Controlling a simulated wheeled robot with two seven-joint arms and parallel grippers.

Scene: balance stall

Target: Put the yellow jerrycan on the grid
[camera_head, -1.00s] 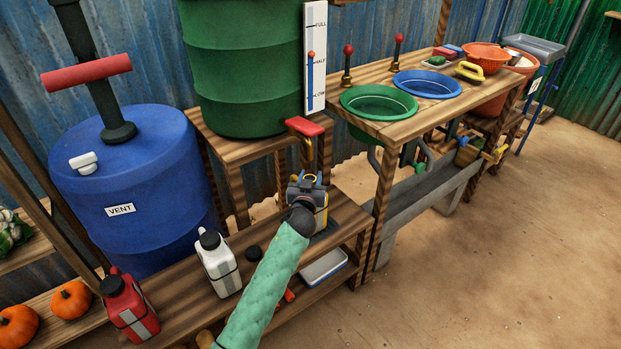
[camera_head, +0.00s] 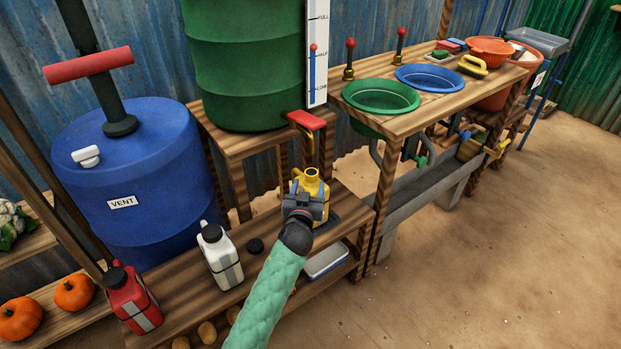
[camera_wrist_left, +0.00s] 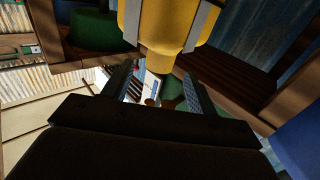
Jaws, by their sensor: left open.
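The yellow jerrycan (camera_head: 313,183) stands upright on the low wooden bench, below the red-handled tap of the green barrel. A dark flat patch, which looks like the grid (camera_head: 331,217), shows at its base. The jerrycan seems to stand on it, but my gripper and the can hide most of the contact. My left gripper (camera_head: 308,196) is in front of the jerrycan. In the left wrist view its two fingers (camera_wrist_left: 154,82) are spread with nothing between them, and the jerrycan (camera_wrist_left: 170,28) is just beyond them. My right gripper is not in view.
A white jerrycan (camera_head: 220,258) and a red jerrycan (camera_head: 133,302) stand on the bench to the left. A black cap (camera_head: 255,246) lies between the white can and my arm. The red tap handle (camera_head: 306,120) hangs close above the yellow can. A white tray (camera_head: 326,262) is on the shelf below.

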